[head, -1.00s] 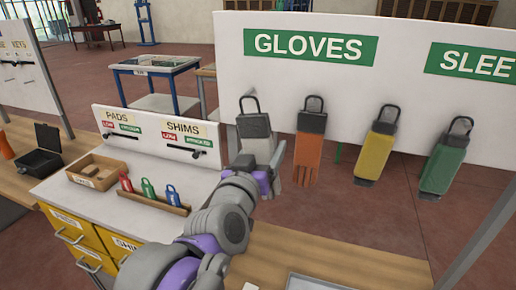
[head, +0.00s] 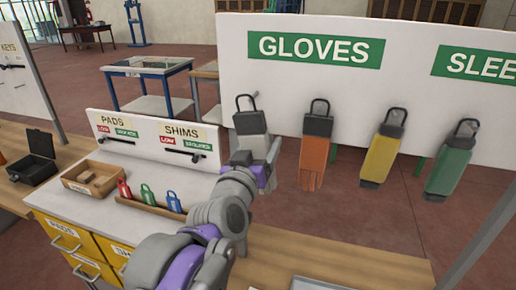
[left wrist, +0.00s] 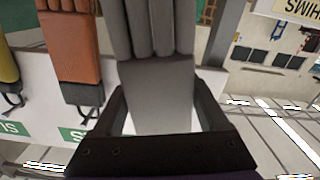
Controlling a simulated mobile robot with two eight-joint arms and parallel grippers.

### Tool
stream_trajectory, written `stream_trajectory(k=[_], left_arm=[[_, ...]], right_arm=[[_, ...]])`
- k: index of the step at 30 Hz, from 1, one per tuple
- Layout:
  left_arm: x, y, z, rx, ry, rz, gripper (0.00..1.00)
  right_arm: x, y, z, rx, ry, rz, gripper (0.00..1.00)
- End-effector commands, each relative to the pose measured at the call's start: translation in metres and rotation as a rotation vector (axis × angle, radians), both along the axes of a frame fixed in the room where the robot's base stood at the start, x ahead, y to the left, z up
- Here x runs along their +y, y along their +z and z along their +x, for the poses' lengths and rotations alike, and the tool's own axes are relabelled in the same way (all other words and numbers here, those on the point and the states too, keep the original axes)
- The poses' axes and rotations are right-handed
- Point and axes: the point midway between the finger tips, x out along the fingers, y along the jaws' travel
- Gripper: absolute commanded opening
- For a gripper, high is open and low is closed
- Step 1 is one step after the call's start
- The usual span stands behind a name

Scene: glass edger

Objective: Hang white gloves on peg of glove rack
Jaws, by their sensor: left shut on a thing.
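The white gloves (head: 250,122) hang upright in front of the left end of the glove rack (head: 415,76), with a dark cuff loop on top. The loop is close to a peg (head: 254,95); I cannot tell whether it is around the peg or just in front of it. My left gripper (head: 257,158) is shut on the gloves below the cuff, and its arm hides part of them. The gloves (left wrist: 155,85) fill the middle of the left wrist view, between my two fingers (left wrist: 160,112). My right gripper is not in view.
Orange gloves (head: 317,150), a yellow pair (head: 387,150) and a green item (head: 452,162) hang along the rack to the right. Below left, a counter holds a tray of coloured tags (head: 148,199) and a small wooden box (head: 93,180). An upright pads-and-shims panel (head: 150,142) stands behind them.

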Motion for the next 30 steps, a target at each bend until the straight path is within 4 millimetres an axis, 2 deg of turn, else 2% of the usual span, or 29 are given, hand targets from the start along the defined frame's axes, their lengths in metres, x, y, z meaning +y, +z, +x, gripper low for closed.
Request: stream_trajectory(k=[30], left_arm=[[-0.017,-0.006,0.058,-0.006,0.004,-0.003,0.21]], right_arm=[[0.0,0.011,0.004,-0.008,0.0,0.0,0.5]])
